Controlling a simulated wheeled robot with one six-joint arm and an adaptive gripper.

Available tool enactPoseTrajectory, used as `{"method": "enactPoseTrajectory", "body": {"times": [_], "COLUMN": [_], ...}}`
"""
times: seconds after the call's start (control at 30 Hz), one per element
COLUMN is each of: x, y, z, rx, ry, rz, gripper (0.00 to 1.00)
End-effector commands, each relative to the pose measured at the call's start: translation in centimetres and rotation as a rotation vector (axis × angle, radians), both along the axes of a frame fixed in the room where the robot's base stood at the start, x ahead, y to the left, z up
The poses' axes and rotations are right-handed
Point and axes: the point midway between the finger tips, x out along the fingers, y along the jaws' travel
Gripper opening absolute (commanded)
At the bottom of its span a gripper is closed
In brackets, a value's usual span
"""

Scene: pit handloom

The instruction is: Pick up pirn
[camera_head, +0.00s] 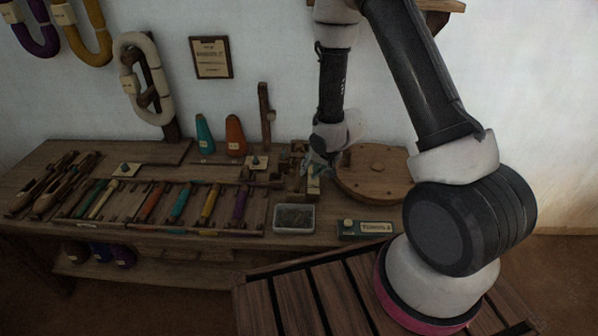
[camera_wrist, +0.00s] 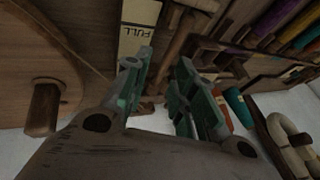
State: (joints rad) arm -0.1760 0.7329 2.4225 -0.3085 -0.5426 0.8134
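Several pirns lie side by side in a low wooden rack on the bench in the head view, among them a cream pirn (camera_head: 102,200), an orange pirn (camera_head: 152,202), a teal pirn (camera_head: 181,202), a yellow pirn (camera_head: 210,203) and a purple pirn (camera_head: 241,202). My gripper (camera_head: 318,172) is right of the rack, low over the bench beside a round wooden disc. In the wrist view its green fingers (camera_wrist: 160,88) are apart, with brown wooden parts visible beyond them. No held pirn is visible. The purple pirn (camera_wrist: 278,15) shows at upper right there.
A cream "FULL" label (camera_wrist: 138,28) is beyond the fingers. The round wooden disc (camera_head: 374,174) stands right of the gripper. A grey-filled tray (camera_head: 294,217) and a labelled green box (camera_head: 366,229) are at the front edge. Teal (camera_head: 204,134) and orange cones (camera_head: 235,136) stand behind.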

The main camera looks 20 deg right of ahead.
Motion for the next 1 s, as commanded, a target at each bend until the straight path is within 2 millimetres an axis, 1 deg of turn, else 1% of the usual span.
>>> {"method": "enactPoseTrajectory", "body": {"times": [0.07, 0.13, 0.37, 0.6, 0.67, 0.93, 1.0], "x": [0.9, 1.3, 2.6, 4.5, 4.8, 5.0, 5.0], "y": [0.5, 0.7, 1.3, 2.1, 2.3, 2.4, 2.3], "z": [0.6, 0.4, -2.0, -5.0, -5.4, -5.7, -5.7], "rx": [0.044, 0.063, 0.062, 0.061, 0.061, 0.060, 0.060], "ry": [-0.032, -0.034, -0.030, -0.029, -0.030, -0.031, -0.031], "rz": [-0.037, -0.060, -0.064, -0.062, -0.063, -0.063, -0.063], "gripper": [0.26, 0.26, 0.26, 0.26, 0.26, 0.26, 0.13]}}
